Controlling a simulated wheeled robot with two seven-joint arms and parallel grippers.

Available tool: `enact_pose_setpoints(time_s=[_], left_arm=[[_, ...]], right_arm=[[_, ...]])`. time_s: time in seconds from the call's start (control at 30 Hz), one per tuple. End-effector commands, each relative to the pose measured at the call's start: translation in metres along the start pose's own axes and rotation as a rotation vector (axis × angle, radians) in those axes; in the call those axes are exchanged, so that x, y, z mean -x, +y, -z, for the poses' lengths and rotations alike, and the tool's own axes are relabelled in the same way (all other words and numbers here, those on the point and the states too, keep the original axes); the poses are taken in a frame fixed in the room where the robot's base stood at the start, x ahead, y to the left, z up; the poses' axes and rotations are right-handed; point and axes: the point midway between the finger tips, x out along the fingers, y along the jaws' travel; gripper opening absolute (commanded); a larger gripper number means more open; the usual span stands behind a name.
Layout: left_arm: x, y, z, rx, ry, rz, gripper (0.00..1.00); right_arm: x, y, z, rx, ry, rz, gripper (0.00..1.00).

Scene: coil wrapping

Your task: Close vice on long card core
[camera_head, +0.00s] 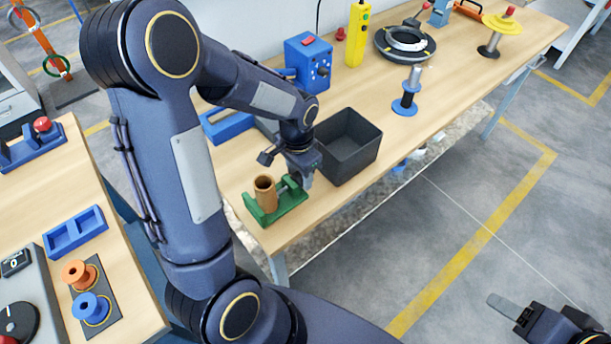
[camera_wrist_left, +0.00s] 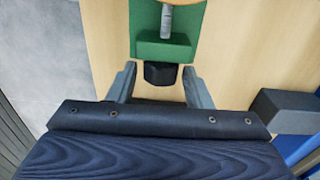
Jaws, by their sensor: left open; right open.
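A green vice (camera_head: 290,203) stands near the front corner of the wooden bench, with a brown card core (camera_head: 265,190) upright in it. My left gripper (camera_head: 300,183) is at the vice's back right side. In the left wrist view the vice (camera_wrist_left: 165,48) shows a grey screw (camera_wrist_left: 166,20) and a dark knob (camera_wrist_left: 160,74). The open fingers of the left gripper (camera_wrist_left: 160,80) lie on either side of this knob, with gaps visible. My right gripper (camera_head: 508,308) is open and empty over the floor, partly out of frame.
A dark bin (camera_head: 350,145) stands close to the right of my left gripper. Behind are a blue tray (camera_head: 228,126), a blue control box (camera_head: 308,62) and a yellow pendant (camera_head: 357,35). A blue-based spindle (camera_head: 404,106) stands farther right. Another bench with spools (camera_head: 90,307) is at left.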

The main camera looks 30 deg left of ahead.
Motion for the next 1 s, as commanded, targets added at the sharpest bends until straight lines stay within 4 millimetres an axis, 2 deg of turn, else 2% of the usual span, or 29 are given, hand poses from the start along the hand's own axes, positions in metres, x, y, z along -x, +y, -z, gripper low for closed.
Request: enact_pose_setpoints(time_s=[0.27,0.6,0.8,1.0], left_arm=[[0.000,0.000,0.000,0.000,0.000,0.011,0.45],[-0.007,0.009,0.001,-0.008,0.002,0.285,0.45],[-0.001,0.008,0.000,0.001,0.000,0.325,0.45],[-0.004,0.009,0.000,-0.001,-0.001,0.340,0.45]], right_arm=[[-0.001,0.001,-0.001,0.000,0.000,0.000,0.56],[-0.035,0.016,-0.018,0.000,0.000,0.000,0.56],[-0.035,0.016,-0.018,0.000,0.000,0.000,0.56],[-0.039,0.018,-0.020,0.000,0.001,0.000,0.56]])
